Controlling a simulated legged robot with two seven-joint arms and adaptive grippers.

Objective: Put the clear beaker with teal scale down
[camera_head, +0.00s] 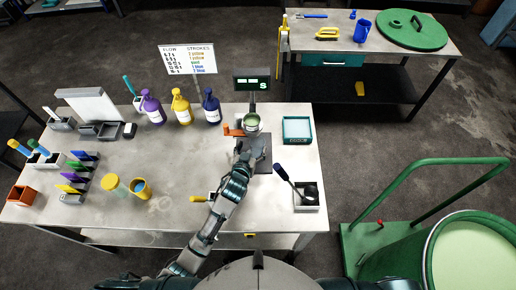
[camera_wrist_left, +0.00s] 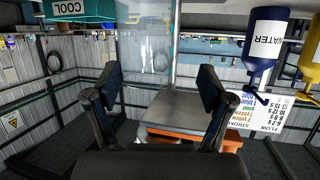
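A clear beaker (camera_head: 252,123) with pale green showing inside is at the small stand with an orange part, near the middle of the table. My left gripper (camera_head: 243,158) is on the near side of the beaker. In the left wrist view its two fingers (camera_wrist_left: 160,92) are wide apart with nothing clearly gripped. The square tray with a teal rim (camera_head: 297,129) stands right of the beaker. My right gripper is out of view.
Purple, yellow and blue pump bottles (camera_head: 181,108) stand behind left. A small display (camera_head: 251,84) is behind the beaker. A dark-handled tool in a white holder (camera_head: 307,197) stands front right. A yellow cup (camera_head: 141,188) and several coloured racks are left. A green cart (camera_head: 425,200) is right.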

